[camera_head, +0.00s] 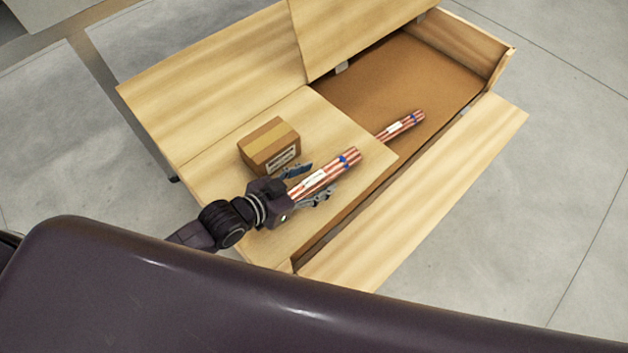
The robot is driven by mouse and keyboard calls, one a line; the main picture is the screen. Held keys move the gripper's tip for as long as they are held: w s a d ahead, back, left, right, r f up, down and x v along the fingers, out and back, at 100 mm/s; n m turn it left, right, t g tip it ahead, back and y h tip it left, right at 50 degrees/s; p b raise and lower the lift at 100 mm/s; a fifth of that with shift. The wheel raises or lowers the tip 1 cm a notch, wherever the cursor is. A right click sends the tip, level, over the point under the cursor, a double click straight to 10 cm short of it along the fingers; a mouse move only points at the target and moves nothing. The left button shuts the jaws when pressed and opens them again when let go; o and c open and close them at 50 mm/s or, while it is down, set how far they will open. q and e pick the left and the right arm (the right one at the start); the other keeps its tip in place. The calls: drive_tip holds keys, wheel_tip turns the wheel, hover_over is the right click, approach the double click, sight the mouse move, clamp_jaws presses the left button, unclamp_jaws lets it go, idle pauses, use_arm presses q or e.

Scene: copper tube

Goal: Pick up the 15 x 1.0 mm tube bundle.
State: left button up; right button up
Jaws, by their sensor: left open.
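A copper tube bundle (343,163) with a white label and blue bands lies over the wooden top. My left gripper (309,184) is open, with one finger on each side of this bundle's near part. I cannot tell whether the fingers touch it. A second copper tube bundle (404,125), also with a white label and blue bands, shows farther back by the open compartment; its near end is hidden. The label print is too small to read, so I cannot tell which bundle is 15 x 1.0 mm. My right gripper is not in view.
A small cardboard box (268,144) stands on the wooden top just left of the gripper. The wooden unit (215,80) has an open compartment with a brown floor (395,75). A long wooden panel (430,195) runs along its right side. Grey floor lies around.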

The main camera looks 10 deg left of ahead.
use_arm(q)
clamp_jaws()
drive_tip(key=shift+r, duration=0.15)
idle(0.4)
drive_tip(key=shift+w+r, duration=0.1)
